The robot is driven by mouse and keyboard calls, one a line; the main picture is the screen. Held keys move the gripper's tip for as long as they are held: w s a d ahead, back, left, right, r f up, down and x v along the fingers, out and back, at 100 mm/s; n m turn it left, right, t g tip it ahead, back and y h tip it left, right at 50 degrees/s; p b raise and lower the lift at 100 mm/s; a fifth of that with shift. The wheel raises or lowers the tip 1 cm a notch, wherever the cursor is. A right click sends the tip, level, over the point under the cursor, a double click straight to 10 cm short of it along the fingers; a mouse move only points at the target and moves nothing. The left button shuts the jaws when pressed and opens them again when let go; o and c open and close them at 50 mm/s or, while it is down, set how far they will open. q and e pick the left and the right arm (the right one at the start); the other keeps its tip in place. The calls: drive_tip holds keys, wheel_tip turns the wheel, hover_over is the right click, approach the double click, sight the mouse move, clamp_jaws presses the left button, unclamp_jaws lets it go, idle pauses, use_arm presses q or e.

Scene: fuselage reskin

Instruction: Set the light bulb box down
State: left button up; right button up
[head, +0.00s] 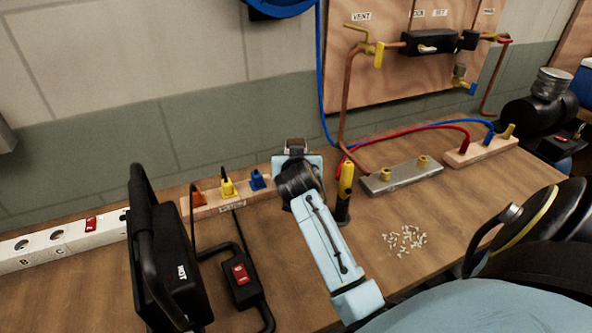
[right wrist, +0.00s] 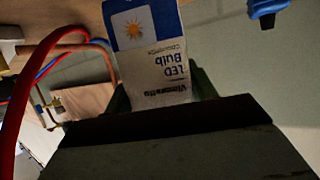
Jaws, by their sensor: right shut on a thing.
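The light bulb box (right wrist: 150,50) is a white and blue carton with "LED Bulb" print and a sun-like picture, upside down in the right wrist view. My right gripper (right wrist: 158,95) is shut on it, with dark fingers at its sides. In the head view my right arm reaches forward over the wooden workbench (head: 290,245), its wrist near the row of coloured plugs. The box and fingers are hidden there behind the wrist. I cannot tell whether the box touches the bench. My left gripper is not in view.
A yellow-handled tool (head: 346,178) stands close right of my wrist. A plug board (head: 207,208), a switch box (head: 241,280) and a black device (head: 170,260) lie left. Small pale pieces (head: 404,240) lie right, beside a metal block (head: 402,176). Red and blue hoses run behind.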

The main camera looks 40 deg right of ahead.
drive_tip(key=shift+f+b, duration=0.3)
drive_tip(key=shift+f, duration=1.4)
drive_tip(key=shift+f, duration=0.15)
drive_tip(key=o, duration=1)
drive_tip(key=shift+s+a+r, duration=0.1)
drive_tip(key=shift+r, duration=0.15)
drive_tip(key=p+v, duration=0.1)
drive_tip(key=v, duration=1)
drive_tip(key=shift+s+a+r, duration=0.2)
drive_tip(key=shift+s, duration=0.1)
